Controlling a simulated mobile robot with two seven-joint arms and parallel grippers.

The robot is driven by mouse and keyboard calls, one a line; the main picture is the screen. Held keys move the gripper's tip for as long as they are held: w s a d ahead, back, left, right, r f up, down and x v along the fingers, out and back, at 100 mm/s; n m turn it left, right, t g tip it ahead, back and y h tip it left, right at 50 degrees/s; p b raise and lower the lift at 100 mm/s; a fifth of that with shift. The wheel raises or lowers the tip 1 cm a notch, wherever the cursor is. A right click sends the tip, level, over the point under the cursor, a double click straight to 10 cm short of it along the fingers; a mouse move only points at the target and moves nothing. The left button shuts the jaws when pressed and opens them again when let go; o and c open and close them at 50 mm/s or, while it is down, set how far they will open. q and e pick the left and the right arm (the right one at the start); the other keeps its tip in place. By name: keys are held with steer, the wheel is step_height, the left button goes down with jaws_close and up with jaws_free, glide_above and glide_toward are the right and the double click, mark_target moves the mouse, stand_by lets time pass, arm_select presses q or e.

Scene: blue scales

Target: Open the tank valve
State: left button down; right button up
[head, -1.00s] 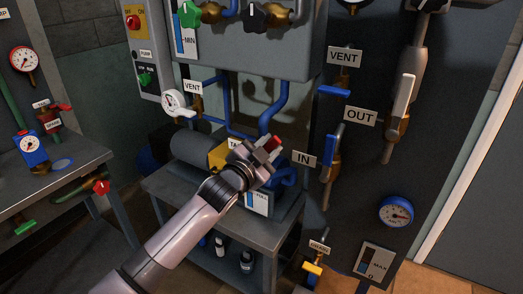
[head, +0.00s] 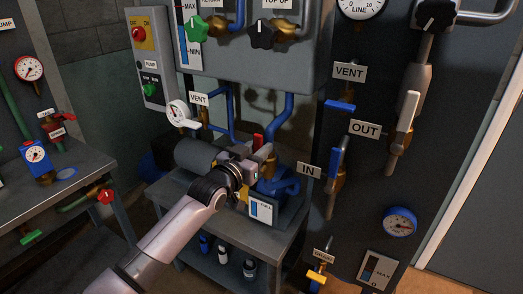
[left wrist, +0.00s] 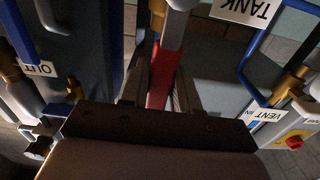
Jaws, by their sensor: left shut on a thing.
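The tank valve has a red handle (head: 257,142), which stands up beside blue pipework behind the small bench. My left gripper (head: 258,154) is at this handle and partly covers it and the valve body. In the left wrist view, the red handle (left wrist: 160,78) lies between the two fingers of my left gripper (left wrist: 161,88), which is shut on it. The TANK label (left wrist: 242,12) shows upside down beside it. In the head view that label is hidden behind my gripper. My right gripper is not in view.
A blue-handled IN valve (head: 334,166) and a white-handled OUT valve (head: 405,118) are on the dark panel at right. Bottles (head: 249,268) stand on the lower shelf.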

arm_select(q)
steer(key=shift+a+n, duration=0.2)
steer(key=shift+n, duration=0.1)
steer(key=c, duration=0.9)
jaws_free()
steer(key=shift+w, duration=0.1)
steer(key=shift+v, duration=3.6)
steer(key=shift+f, duration=0.1)
